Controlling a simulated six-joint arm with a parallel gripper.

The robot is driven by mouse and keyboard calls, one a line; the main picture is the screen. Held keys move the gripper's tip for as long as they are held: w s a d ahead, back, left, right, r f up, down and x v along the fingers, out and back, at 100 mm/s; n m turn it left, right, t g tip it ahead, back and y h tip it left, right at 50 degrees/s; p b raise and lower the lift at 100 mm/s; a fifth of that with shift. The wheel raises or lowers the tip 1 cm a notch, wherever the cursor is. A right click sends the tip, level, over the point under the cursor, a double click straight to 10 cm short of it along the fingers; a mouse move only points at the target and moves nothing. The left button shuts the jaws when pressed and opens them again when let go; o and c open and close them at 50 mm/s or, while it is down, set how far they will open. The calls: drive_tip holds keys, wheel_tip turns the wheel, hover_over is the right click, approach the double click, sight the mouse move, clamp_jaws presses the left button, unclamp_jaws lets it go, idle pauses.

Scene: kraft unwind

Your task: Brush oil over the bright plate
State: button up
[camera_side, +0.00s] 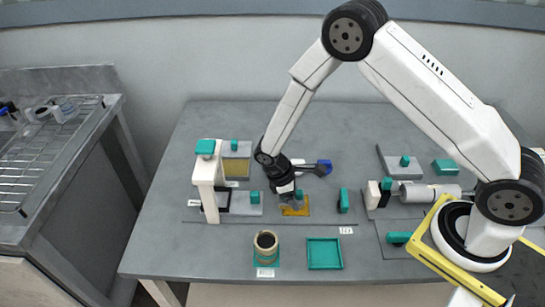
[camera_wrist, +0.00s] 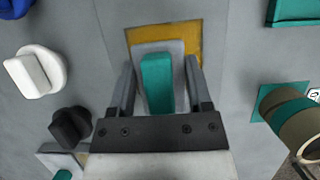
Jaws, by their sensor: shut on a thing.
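A bright golden-orange plate (camera_side: 301,210) lies flat on the grey table in the side view, below my gripper (camera_side: 297,197). In the wrist view the plate (camera_wrist: 188,34) shows around the far edges of a grey block with a teal grip (camera_wrist: 157,84). My gripper (camera_wrist: 162,72) is shut on this grip, and the grey block is over the plate. I cannot tell whether the block touches the plate. A round tan-rimmed pot (camera_side: 266,243) with a dark inside stands on a teal square in front; it also shows in the wrist view (camera_wrist: 302,126).
A white post with a teal top (camera_side: 207,175) stands left of my gripper. A duller yellow plate (camera_side: 236,168) lies behind it. An empty teal tray (camera_side: 324,253) is at the front. A grey cylinder fixture (camera_side: 428,193) stands right. White (camera_wrist: 35,72) and black (camera_wrist: 70,127) knobs are nearby.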

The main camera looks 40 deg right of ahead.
sight(316, 204)
drive_tip(key=shift+d, duration=0.1)
drive_tip(key=shift+s+d, duration=0.75)
drive_tip(key=shift+s, duration=0.1)
drive_tip(key=shift+s+d+f, duration=0.1)
drive_tip(key=shift+s+d, duration=0.85)
drive_tip(key=shift+w+a, duration=0.1)
idle(0.4)
drive_tip(key=shift+w+a, duration=0.85)
drive_tip(key=shift+w, duration=0.1)
drive_tip(key=shift+w+a, duration=0.75)
drive_tip(key=shift+a, duration=0.1)
